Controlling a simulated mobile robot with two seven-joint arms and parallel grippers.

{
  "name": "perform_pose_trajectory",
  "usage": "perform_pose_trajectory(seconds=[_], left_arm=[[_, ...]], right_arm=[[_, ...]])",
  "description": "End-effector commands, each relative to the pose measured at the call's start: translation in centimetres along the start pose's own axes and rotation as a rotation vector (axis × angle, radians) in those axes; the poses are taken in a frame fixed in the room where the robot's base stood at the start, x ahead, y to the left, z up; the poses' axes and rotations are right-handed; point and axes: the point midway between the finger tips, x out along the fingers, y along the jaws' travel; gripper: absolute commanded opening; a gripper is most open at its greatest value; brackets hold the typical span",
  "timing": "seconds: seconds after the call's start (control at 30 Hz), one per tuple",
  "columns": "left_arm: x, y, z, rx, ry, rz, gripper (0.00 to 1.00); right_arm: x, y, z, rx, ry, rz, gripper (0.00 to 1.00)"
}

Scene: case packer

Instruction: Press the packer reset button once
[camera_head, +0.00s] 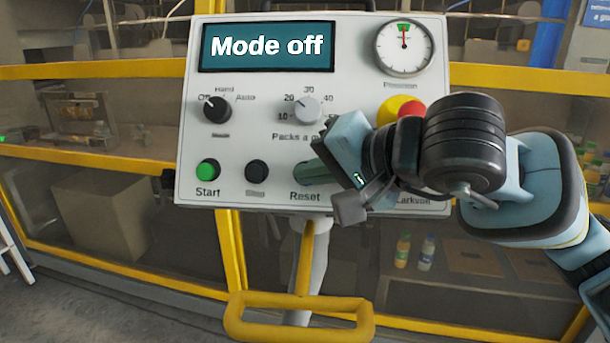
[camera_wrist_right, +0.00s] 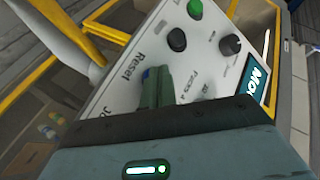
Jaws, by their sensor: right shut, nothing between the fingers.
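The white control panel (camera_head: 262,135) fills the middle of the head view, with the word Reset printed near its lower edge. My right gripper (camera_head: 308,172) comes in from the right, shut and empty, its fingertips just above that word. The fingers cover the spot where the reset button sits. In the right wrist view the shut fingertips (camera_wrist_right: 158,74) point at the panel beside the Reset label. A small blue sliver shows at their edge, probably the reset button. I cannot tell whether the fingertips touch it. My left gripper is not in view.
A green Start button (camera_head: 208,169) and a black button (camera_head: 256,171) lie left of the gripper. Two knobs are above, with a screen (camera_head: 266,46) reading "Mode off". A red emergency button (camera_head: 409,107) is partly behind my wrist. A yellow handle (camera_head: 298,304) is below.

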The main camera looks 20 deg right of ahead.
Motion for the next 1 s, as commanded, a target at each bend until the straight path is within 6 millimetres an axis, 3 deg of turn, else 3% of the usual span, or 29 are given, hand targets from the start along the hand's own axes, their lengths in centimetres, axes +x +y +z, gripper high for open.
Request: perform_pose_trajectory(seconds=[1.0], left_arm=[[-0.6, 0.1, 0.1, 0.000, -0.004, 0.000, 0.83]], right_arm=[[-1.0, -0.7, 0.7, 0.000, 0.001, 0.001, 0.00]])
